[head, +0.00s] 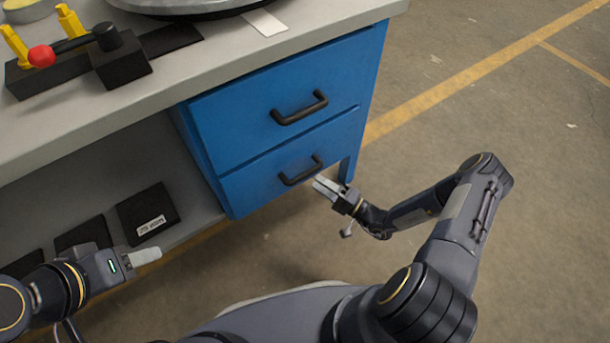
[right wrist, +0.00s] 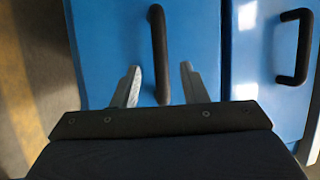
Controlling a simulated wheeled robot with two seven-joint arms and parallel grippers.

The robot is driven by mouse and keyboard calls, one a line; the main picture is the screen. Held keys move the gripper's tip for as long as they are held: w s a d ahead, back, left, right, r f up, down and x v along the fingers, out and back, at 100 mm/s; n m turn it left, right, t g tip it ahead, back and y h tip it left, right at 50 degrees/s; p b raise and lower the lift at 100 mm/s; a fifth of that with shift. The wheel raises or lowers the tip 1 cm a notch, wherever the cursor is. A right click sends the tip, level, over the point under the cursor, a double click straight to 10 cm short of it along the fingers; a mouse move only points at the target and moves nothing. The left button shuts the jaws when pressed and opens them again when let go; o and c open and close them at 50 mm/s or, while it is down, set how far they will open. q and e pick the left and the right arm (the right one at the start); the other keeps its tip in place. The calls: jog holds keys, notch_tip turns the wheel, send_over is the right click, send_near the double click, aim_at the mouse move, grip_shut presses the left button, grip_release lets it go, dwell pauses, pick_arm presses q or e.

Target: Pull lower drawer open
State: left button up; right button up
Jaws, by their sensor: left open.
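The lower drawer (head: 262,190) is a blue front under the workbench, flush with the cabinet. Its black bar handle (head: 301,171) also shows in the right wrist view (right wrist: 158,50). My right gripper (head: 325,186) is just to the right of and below the handle in the head view. In the right wrist view its two fingers (right wrist: 160,82) are open, one on each side of the handle bar. My left gripper (head: 150,256) is open and empty, left of the cabinet near the lower shelf.
The upper drawer (head: 270,105) with its handle (head: 299,108) is shut above. The grey bench top (head: 190,75) holds a black fixture with a red-knobbed lever (head: 75,48). The floor (head: 490,110) right of the cabinet is clear.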

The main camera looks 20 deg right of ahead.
aim_at(306, 173)
jog(key=b+x, duration=0.1)
jog(key=x, duration=0.5)
jog(key=shift+r, duration=0.1)
grip_shut()
jog(key=shift+s, duration=0.1)
